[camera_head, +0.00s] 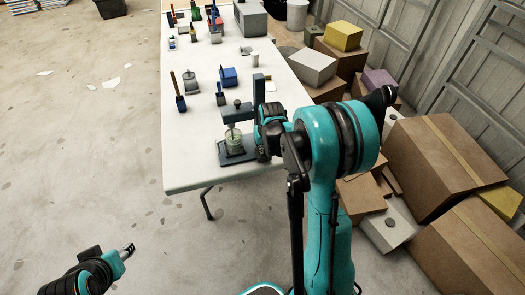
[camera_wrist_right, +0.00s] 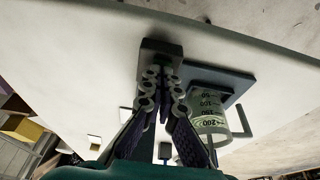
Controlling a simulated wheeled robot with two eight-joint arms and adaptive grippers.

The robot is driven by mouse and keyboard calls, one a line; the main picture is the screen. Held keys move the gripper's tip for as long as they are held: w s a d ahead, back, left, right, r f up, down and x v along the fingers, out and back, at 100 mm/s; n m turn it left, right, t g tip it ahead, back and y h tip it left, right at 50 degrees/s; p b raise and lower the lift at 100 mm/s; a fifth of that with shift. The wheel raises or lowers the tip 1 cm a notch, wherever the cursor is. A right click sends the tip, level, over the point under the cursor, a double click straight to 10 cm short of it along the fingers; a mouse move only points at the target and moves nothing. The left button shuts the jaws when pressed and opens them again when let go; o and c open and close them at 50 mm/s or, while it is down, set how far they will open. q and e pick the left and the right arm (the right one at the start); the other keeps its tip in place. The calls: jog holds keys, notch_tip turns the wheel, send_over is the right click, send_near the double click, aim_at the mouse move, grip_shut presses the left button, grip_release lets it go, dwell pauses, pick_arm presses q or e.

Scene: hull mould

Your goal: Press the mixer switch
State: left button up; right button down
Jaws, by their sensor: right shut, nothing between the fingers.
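The mixer (camera_head: 236,113) is a grey-blue stand at the near end of the white table, with a flat base and an upright column. A clear beaker (camera_head: 233,138) with greenish contents stands under its head; in the right wrist view the beaker (camera_wrist_right: 210,125) shows its printed scale. My right gripper (camera_wrist_right: 161,72) is shut and empty, its tips in front of a dark grey mixer block (camera_wrist_right: 160,47). I cannot tell whether they touch it. No switch can be made out. My left gripper (camera_head: 128,248) is low over the floor, away from the table.
The white table (camera_head: 200,178) carries several small tools, blue holders (camera_head: 229,76) and a grey box (camera_head: 250,18) farther back. Cardboard boxes (camera_head: 440,160) are piled along its right side. The floor left of the table is mostly clear, with a few white scraps.

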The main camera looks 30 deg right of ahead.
jog(key=s+p+v, duration=0.2)
jog(key=p+v, duration=0.5)
jog(key=v, duration=0.3)
jog(key=shift+a+f, duration=0.25)
dwell(0.6)
jog(key=s+a+r+n+t, duration=0.1)
jog(key=s+a+r+t, duration=0.1)
jog(key=s+a+r, duration=0.3)
jog(key=s+a+r+n+t, duration=0.1)
jog(key=s+a+r+t, duration=0.1)
jog(key=s+a+r, duration=0.4)
jog(key=s+a, duration=0.4)
jog(key=s, duration=0.1)
jog(key=shift+s+a+n+y, duration=0.15)
jog(key=shift+a+n+y, duration=0.1)
jog(key=shift+n+y, duration=0.15)
